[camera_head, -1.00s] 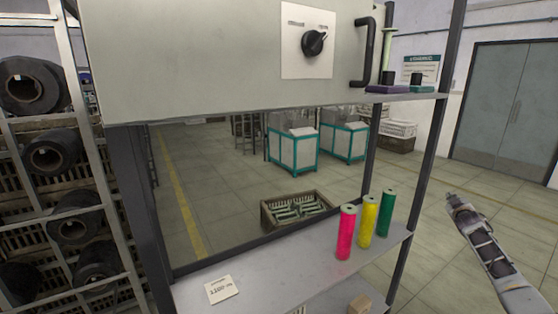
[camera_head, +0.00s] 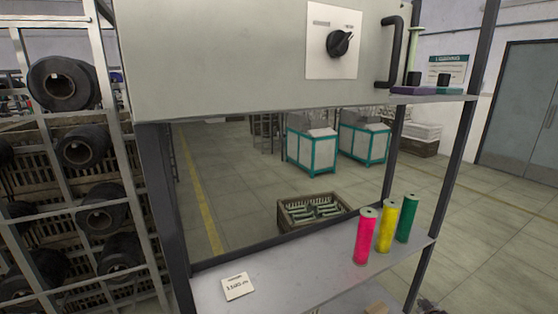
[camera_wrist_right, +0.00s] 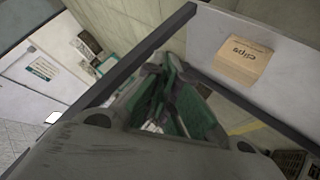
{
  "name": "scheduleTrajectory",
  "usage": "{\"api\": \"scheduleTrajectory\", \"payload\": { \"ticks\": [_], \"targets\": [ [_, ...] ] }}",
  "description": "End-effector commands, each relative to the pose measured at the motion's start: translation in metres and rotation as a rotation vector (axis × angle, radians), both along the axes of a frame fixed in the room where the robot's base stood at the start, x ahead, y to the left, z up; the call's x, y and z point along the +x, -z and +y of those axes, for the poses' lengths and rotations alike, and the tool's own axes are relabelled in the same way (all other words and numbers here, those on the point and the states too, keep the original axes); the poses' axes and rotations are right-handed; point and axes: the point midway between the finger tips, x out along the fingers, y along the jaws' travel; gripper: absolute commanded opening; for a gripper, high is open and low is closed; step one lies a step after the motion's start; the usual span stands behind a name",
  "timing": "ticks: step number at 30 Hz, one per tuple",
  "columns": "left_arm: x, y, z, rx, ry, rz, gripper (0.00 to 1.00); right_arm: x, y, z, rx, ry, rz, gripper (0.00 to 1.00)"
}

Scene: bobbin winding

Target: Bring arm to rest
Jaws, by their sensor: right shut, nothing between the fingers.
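My right gripper (camera_wrist_right: 176,88) shows in the right wrist view, with its fingers together and nothing held. In that view it is beside the frame and shelf of the machine, apart from the small box. In the head view my right arm is almost wholly out of the picture; only a dark bit shows at the bottom edge right of the shelf. My left gripper is not in view.
The grey shelf (camera_head: 310,278) carries a pink bobbin (camera_head: 365,238), a yellow bobbin (camera_head: 388,225), a green bobbin (camera_head: 407,219) and a paper card (camera_head: 237,287). A cardboard box (camera_wrist_right: 243,65) sits on the shelf. Dark posts (camera_head: 450,170) bound it. Open floor (camera_head: 490,240) lies right.

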Motion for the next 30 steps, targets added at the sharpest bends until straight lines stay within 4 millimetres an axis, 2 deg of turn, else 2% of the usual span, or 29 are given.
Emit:
{"api": "scheduleTrajectory", "payload": {
  "ticks": [1,3,8,15,23,30],
  "targets": [
    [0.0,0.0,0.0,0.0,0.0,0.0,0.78,-0.012,0.02,0.013,0.015,-0.005,0.024,0.0],
    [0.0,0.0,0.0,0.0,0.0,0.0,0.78,-0.027,0.044,0.029,0.034,-0.011,0.053,0.0],
    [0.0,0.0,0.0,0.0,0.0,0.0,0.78,-0.065,0.095,0.066,0.077,-0.024,0.12,0.0],
    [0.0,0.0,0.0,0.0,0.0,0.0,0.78,-0.131,0.165,0.122,0.138,-0.041,0.221,0.0],
    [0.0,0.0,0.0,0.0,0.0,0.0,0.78,-0.212,0.228,0.185,0.208,-0.056,0.326,0.0],
    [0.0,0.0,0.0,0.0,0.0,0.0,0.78,-0.294,0.274,0.244,0.273,-0.065,0.422,0.0]
  ]
}}
